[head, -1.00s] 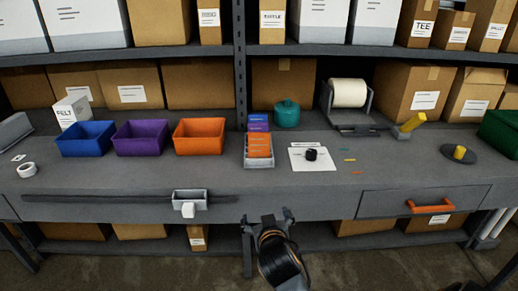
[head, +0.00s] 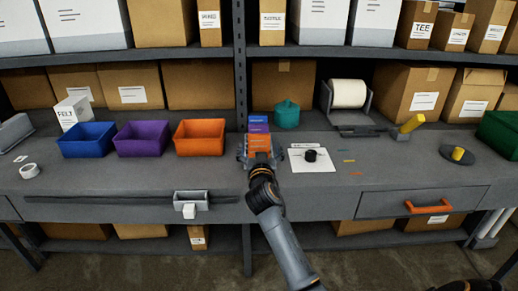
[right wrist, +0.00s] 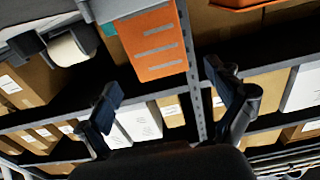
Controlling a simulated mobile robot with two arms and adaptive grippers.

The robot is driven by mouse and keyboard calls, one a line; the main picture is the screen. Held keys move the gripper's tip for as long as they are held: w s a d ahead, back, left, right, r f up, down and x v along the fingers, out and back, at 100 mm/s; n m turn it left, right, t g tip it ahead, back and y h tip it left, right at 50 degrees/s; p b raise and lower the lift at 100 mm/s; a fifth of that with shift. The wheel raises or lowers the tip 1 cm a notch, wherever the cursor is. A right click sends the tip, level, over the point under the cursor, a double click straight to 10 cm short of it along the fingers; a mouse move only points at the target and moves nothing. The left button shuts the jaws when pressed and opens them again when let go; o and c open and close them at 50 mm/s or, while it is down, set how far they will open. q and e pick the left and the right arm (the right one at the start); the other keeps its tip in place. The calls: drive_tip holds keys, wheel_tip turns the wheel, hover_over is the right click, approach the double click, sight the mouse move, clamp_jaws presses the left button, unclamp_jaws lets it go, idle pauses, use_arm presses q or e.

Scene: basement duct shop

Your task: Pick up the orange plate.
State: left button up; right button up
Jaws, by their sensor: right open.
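The orange plate (head: 258,143) stands at the front of a small rack on the bench, with purple and blue plates (head: 258,124) behind it. It also shows large in the right wrist view (right wrist: 153,46), with grey stripes on its face. My right gripper (head: 260,157) is at the front of the rack, its fingers spread to either side. In the right wrist view the right gripper (right wrist: 168,98) is open and empty, with the plate just beyond the fingertips. The plate's lower part and most of the rack are hidden by my right gripper in the head view.
An orange bin (head: 200,137), a purple bin (head: 142,139) and a blue bin (head: 87,139) stand left of the rack. A teal pot (head: 287,115) is behind it to the right. A black knob-like item (head: 311,156) sits on a white sheet close on the right.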

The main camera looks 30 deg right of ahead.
sight(259, 139)
drive_tip(key=x, duration=0.2)
drive_tip(key=p+x, duration=0.1)
drive_tip(key=x, duration=0.2)
drive_tip(key=shift+w+r, duration=0.1)
drive_tip(key=shift+r, duration=0.1)
drive_tip(key=shift+a, duration=0.1)
drive_tip(key=c, duration=1.3)
